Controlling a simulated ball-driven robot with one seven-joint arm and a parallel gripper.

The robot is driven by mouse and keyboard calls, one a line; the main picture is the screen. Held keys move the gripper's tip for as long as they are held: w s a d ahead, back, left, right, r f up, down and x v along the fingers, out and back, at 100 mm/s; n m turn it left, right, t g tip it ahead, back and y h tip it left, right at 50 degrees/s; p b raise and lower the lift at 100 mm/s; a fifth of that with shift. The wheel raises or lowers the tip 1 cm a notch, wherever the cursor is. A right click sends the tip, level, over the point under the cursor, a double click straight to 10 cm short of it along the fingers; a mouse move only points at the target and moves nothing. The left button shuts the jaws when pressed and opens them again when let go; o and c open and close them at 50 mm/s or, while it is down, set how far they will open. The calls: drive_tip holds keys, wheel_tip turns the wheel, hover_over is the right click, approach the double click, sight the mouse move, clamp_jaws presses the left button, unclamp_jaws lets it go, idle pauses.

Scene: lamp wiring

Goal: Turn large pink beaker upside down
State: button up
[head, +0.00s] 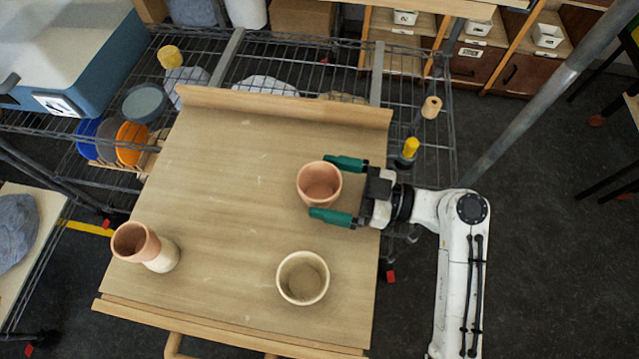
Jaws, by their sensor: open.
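A pink beaker (320,184) stands upright on the wooden board, its open mouth facing up. My gripper (335,189) is open, coming in from the right, with one green finger on the far side of this beaker and one on the near side. I cannot tell whether the fingers touch it. Another pink beaker (135,243) is at the left of the board, tilted, with its mouth facing up and left. It seems to rest in or against a cream beaker (163,256); its lower part is hidden.
A wide cream beaker (303,278) stands upright near the board's front. The wooden board (220,200) has a raised rim at the back (290,107) and front. Its middle is clear. Wire shelving (430,125) with jars and bowls surrounds it at the back and left.

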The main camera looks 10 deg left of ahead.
drive_tip(key=shift+c, duration=0.3)
drive_tip(key=c, duration=1)
drive_tip(key=shift+c, duration=0.3)
drive_tip(key=shift+b, duration=0.5)
